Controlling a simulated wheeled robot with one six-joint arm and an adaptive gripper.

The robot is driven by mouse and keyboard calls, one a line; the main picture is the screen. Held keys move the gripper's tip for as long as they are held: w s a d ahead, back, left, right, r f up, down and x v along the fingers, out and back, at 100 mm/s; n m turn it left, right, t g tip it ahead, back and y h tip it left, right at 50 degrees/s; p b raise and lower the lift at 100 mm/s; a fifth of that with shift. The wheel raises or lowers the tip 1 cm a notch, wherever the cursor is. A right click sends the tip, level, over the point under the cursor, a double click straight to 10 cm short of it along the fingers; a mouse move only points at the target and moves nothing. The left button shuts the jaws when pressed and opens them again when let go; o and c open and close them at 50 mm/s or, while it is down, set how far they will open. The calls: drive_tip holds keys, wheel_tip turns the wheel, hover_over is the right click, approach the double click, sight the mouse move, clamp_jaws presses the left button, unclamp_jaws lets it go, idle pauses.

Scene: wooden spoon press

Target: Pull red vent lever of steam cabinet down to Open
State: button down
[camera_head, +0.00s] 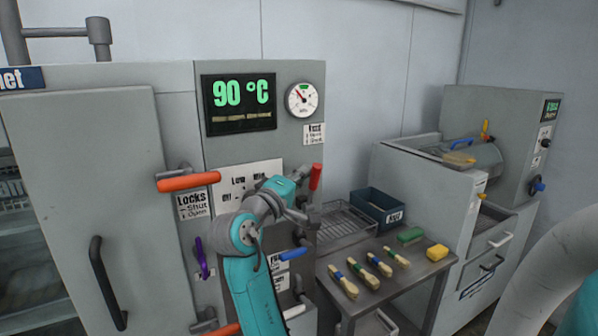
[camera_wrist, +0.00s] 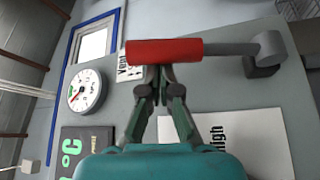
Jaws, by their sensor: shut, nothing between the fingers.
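The red vent lever (camera_head: 316,177) is on the right side of the steam cabinet (camera_head: 150,75) front, its grip standing roughly upright in the head view. In the wrist view the red grip (camera_wrist: 164,52) lies across the picture, with its grey arm running right to a pivot. My gripper (camera_wrist: 155,74) is shut and empty, its fingertips right at the side of the red grip; I cannot tell whether they touch it. In the head view my arm partly hides the panel and the lever's lower end. The vent label (camera_head: 314,133) sits above the lever.
An orange-red door handle (camera_head: 188,181) and a purple lever (camera_head: 202,258) are left of my arm; a blue lever (camera_head: 287,254) is just right of it. The pressure gauge (camera_head: 302,99) is above. A table (camera_head: 374,303) with wooden spoon-like pieces and a blue bin (camera_head: 378,207) stands right.

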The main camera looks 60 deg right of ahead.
sight(311, 188)
drive_tip(key=s+m, duration=0.1)
drive_tip(key=s+a+f+m+g+h, duration=0.1)
drive_tip(key=m, duration=0.1)
drive_tip(key=s+a+m+g+h, duration=0.1)
drive_tip(key=m, duration=0.1)
drive_tip(key=shift+s+f, duration=0.1)
drive_tip(key=shift+f, duration=0.3)
drive_tip(key=shift+s+a+f, duration=0.4)
drive_tip(key=shift+s+f, duration=0.25)
drive_tip(key=shift+f, duration=0.1)
drive_tip(key=shift+s+a+f, duration=0.35)
drive_tip(key=shift+s+f, duration=0.25)
drive_tip(key=shift+f, duration=0.1)
